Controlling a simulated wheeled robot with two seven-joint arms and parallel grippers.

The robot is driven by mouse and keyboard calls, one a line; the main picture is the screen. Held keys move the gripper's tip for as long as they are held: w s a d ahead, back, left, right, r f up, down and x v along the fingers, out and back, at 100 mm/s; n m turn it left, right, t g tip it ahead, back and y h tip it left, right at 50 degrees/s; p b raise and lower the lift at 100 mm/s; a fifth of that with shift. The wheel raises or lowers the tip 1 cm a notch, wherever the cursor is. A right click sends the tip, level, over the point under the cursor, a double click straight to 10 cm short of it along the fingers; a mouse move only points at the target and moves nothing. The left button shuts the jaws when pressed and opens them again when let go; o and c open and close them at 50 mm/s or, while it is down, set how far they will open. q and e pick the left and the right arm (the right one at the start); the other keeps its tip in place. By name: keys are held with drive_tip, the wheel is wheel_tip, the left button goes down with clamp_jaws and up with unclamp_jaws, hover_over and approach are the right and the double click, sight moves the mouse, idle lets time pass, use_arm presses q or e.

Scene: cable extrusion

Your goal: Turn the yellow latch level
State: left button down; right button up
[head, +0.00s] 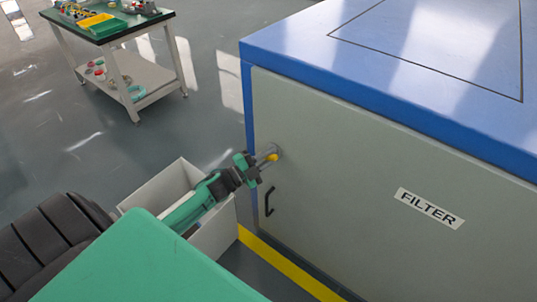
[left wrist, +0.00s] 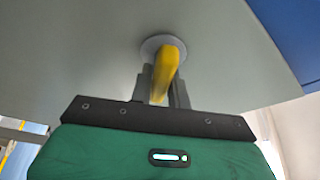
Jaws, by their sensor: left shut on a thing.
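The yellow latch (head: 272,157) sits on a round grey mount on the grey cabinet door (head: 340,180), near its left edge. In the left wrist view the latch (left wrist: 165,70) stands out from the round grey plate (left wrist: 163,46), and its bar looks slightly tilted. My left gripper (head: 258,168) is at the latch. In the left wrist view its two fingers (left wrist: 162,90) are on either side of the yellow bar, shut on it, and they hide part of it. My right gripper is not in view.
A black door handle (head: 269,202) is below the latch. The blue cabinet top (head: 400,60) is above. A white open box (head: 215,235) stands on the floor beside the cabinet, under my left arm. A workbench (head: 105,35) stands at the back left.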

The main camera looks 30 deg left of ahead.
use_arm(q)
drive_tip(key=m+g+p, duration=0.1)
drive_tip(key=m, duration=0.2)
drive_tip(key=shift+f+m+g+p, duration=0.15)
drive_tip(key=shift+m+g+p, duration=0.35)
drive_tip(key=shift+m, duration=0.7)
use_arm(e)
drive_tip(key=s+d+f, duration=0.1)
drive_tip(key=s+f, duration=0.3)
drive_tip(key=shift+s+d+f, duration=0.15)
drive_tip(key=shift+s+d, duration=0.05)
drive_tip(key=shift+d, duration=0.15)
use_arm(q)
drive_tip(key=c, duration=1.4)
unclamp_jaws()
drive_tip(key=shift+o, duration=0.2)
